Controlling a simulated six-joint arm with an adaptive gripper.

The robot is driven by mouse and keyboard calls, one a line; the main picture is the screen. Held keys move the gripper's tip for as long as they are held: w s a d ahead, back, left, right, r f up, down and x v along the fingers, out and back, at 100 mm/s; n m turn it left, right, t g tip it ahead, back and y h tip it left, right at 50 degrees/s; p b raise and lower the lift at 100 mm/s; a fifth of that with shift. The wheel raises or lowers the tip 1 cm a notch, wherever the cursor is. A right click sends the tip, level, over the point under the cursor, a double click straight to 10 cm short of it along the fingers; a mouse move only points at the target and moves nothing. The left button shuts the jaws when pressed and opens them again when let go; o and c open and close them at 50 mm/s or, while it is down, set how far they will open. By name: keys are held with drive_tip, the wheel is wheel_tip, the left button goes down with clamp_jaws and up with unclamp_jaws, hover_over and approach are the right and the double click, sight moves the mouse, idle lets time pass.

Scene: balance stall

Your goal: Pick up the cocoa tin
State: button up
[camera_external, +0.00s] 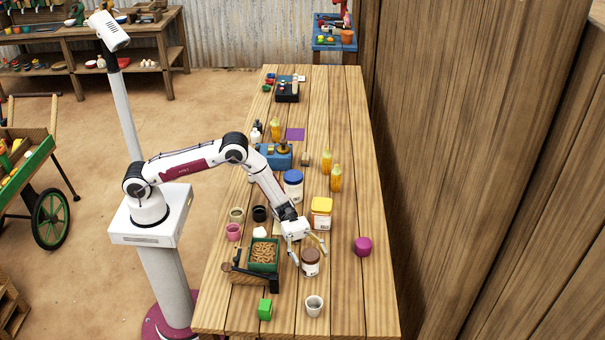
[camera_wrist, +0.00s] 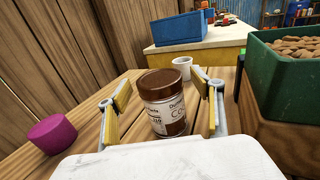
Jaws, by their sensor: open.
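The cocoa tin (camera_external: 310,263) is a small white-and-brown labelled jar with a brown lid, upright on the wooden table (camera_external: 346,300). In the wrist view the tin (camera_wrist: 164,105) stands between the two yellow-padded fingers. My gripper (camera_external: 307,252) is open, with its fingers at either side of the tin; it also shows in the wrist view (camera_wrist: 163,108). There is a visible gap at the left finger.
A green box of brown pieces (camera_external: 264,254) on a scale stands just left of the tin. A white cup (camera_external: 314,305) and green cube (camera_external: 265,309) are in front. A magenta object (camera_external: 363,246) is to the right; a yellow-labelled jar (camera_external: 321,213) stands behind. The right front is clear.

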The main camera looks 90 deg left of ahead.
drive_tip(key=shift+w+d, duration=0.2)
drive_tip(key=shift+d, duration=0.25)
drive_tip(key=c, duration=1.4)
drive_tip(key=shift+r, duration=0.15)
drive_tip(key=shift+r, duration=4.85)
